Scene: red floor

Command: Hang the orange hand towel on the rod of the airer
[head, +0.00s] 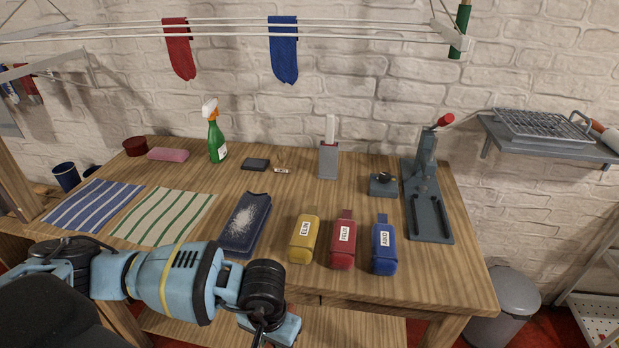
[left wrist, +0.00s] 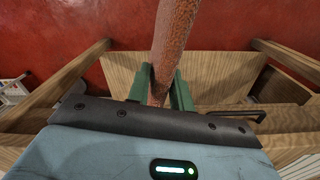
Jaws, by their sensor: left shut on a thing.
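The orange hand towel (left wrist: 174,38) shows in the left wrist view as a narrow, bunched strip running from the jaws to the top edge. My left gripper (left wrist: 162,88) is shut on it, with one green finger on each side. In the head view my left arm reaches in low from the left; its fingers and the towel cannot be made out there. The airer (head: 340,34) is on the wall at the top, with several thin white rods running left to right. A red sock (head: 178,50) and a blue sock (head: 284,50) hang on it. My right gripper is not in view.
Below the airer, the wooden table (head: 290,180) holds a spray bottle (head: 216,138), striped cloths (head: 165,216), a dark worn pad (head: 245,224), yellow, red and blue labelled cases (head: 343,240) and a lever press (head: 425,190). A wall shelf (head: 540,140) with a wire rack is at right.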

